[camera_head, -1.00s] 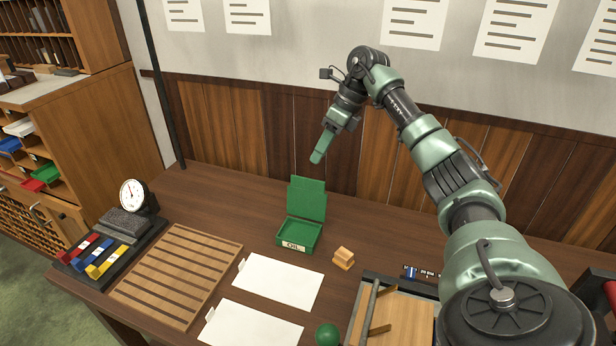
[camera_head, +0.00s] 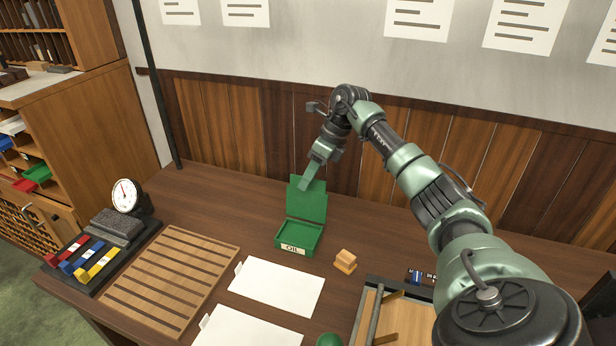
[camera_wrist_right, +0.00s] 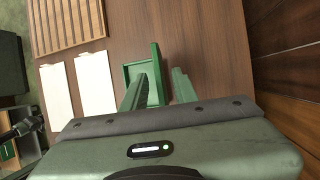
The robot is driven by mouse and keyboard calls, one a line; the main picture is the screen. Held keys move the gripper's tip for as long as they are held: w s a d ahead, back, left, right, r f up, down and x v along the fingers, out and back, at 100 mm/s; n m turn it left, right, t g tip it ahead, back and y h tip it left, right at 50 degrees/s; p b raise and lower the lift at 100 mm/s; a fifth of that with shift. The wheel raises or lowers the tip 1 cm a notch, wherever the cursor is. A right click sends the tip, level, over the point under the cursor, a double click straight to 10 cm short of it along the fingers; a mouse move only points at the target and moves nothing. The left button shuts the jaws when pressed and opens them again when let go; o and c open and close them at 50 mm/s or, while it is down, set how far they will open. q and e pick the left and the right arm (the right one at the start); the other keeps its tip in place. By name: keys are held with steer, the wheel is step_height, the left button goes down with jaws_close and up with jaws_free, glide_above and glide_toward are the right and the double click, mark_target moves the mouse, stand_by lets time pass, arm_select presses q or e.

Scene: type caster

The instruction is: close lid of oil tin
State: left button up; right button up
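The green oil tin (camera_head: 296,250) stands on the desk with an "OIL" label on its front. Its lid (camera_head: 308,205) is raised, standing nearly upright at the back edge. The tin also shows in the right wrist view (camera_wrist_right: 146,70), its lid close to edge-on there. My right gripper (camera_head: 304,187) is at the lid's top edge, pointing down. In the right wrist view its two fingers (camera_wrist_right: 158,82) are apart, with the tin between and beyond them. Whether a finger touches the lid I cannot tell.
A small wooden block (camera_head: 345,262) sits right of the tin. White sheets (camera_head: 278,287) lie in front. A slatted wooden board (camera_head: 175,280) and a dial gauge (camera_head: 126,195) are at left. A wooden tray (camera_head: 408,325) is at front right. The wood-panelled wall (camera_head: 235,130) stands behind.

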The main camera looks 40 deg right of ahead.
steer(key=shift+a+f, duration=0.1)
steer(key=shift+f, duration=0.1)
jaws_close()
stand_by(1.4)
